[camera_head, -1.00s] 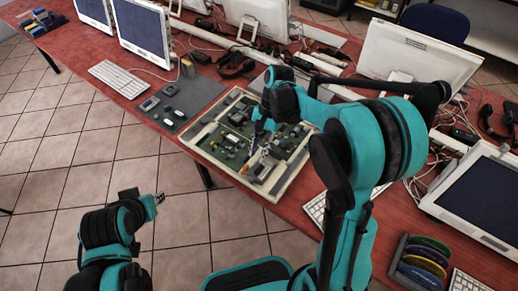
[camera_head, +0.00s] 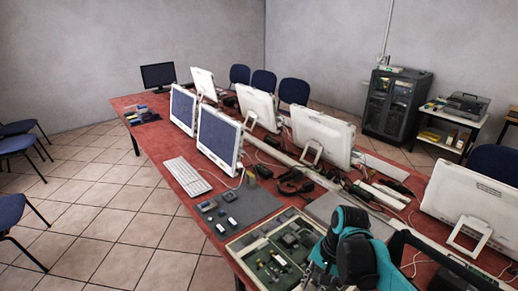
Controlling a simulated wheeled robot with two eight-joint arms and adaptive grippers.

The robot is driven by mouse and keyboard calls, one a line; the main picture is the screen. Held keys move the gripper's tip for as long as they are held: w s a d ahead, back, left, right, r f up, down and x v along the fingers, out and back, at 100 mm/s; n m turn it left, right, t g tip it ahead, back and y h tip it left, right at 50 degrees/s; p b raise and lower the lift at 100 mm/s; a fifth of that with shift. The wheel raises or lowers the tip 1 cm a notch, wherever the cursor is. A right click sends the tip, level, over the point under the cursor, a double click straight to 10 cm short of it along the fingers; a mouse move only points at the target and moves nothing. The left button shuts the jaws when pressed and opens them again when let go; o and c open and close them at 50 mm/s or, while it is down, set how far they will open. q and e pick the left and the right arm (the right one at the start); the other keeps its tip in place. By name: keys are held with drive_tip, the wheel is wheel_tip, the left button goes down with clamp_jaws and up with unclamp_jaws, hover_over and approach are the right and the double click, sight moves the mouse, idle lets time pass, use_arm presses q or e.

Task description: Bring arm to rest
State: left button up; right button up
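My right arm (camera_head: 352,250), teal and black, reaches in at the bottom right, over the right side of the framed circuit board (camera_head: 262,262). Its teal lower end is near the bottom edge, and I cannot make out the fingers or whether they hold anything. My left arm and gripper are out of view. The board lies on the red table, with its lower part cut off by the picture edge.
The long red table (camera_head: 160,148) holds monitors (camera_head: 219,137), a white keyboard (camera_head: 187,176), a grey mat (camera_head: 255,207) with small devices, and loose cables. Blue chairs (camera_head: 18,146) stand at the left and behind the table. Tiled floor at the left is open.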

drive_tip(key=s+d+r+n+t+h, duration=0.2)
drive_tip(key=s+n+t, duration=0.5)
drive_tip(key=s, duration=0.1)
drive_tip(key=shift+s+d+r+n, duration=0.15)
drive_tip(key=shift+d+r+n, duration=0.15)
